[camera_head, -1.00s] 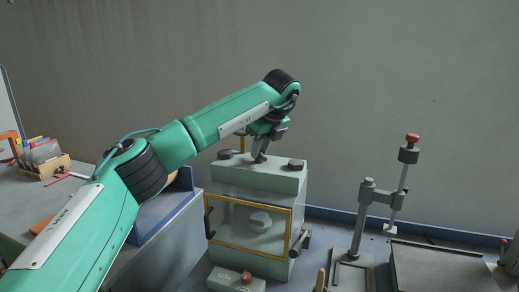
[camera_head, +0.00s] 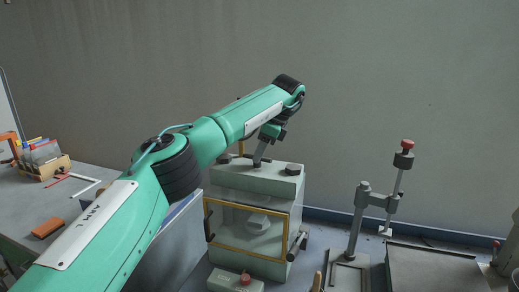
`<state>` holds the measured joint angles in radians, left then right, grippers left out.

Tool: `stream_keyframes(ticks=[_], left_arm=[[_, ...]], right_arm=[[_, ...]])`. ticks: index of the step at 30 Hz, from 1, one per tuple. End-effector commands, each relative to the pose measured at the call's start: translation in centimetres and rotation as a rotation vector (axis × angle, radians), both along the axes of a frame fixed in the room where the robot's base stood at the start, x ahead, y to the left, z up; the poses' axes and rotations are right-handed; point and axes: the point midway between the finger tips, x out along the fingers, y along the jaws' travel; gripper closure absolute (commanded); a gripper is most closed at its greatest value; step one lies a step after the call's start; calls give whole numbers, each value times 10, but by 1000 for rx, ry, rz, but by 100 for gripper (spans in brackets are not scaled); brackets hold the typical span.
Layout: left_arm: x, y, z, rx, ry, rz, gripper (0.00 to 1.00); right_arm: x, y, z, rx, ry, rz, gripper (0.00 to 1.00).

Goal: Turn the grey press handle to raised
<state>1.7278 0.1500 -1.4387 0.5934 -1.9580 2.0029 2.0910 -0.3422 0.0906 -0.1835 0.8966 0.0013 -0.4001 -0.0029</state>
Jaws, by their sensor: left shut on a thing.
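My left gripper (camera_head: 263,143) points down just above the top of the press. It is shut on a short grey bar that appears to be the grey press handle (camera_head: 259,156), standing slightly tilted on the top. The gripper and wrist partly hide the handle, so its exact angle is hard to tell. My right gripper is out of view.
Dark knobs (camera_head: 292,169) sit on the press top. A small box with a red button (camera_head: 245,279) stands in front. A stand with a red-topped rod (camera_head: 404,161) is at right. A wooden rack (camera_head: 45,166) is at far left.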

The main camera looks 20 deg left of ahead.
Motion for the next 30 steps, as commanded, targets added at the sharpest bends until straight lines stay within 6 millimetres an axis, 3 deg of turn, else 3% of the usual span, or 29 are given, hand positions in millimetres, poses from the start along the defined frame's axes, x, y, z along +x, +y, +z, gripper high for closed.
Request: stream_keyframes(ticks=[17,18,23,30], left_arm=[[2,3,5,3,-14,40,100],[2,3,5,3,-14,40,77],[1,2,4,2,-9,38,45],[1,1,2,2,-4,36,44]], right_arm=[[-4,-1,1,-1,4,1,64],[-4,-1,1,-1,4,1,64],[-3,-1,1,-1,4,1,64],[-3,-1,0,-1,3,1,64]])
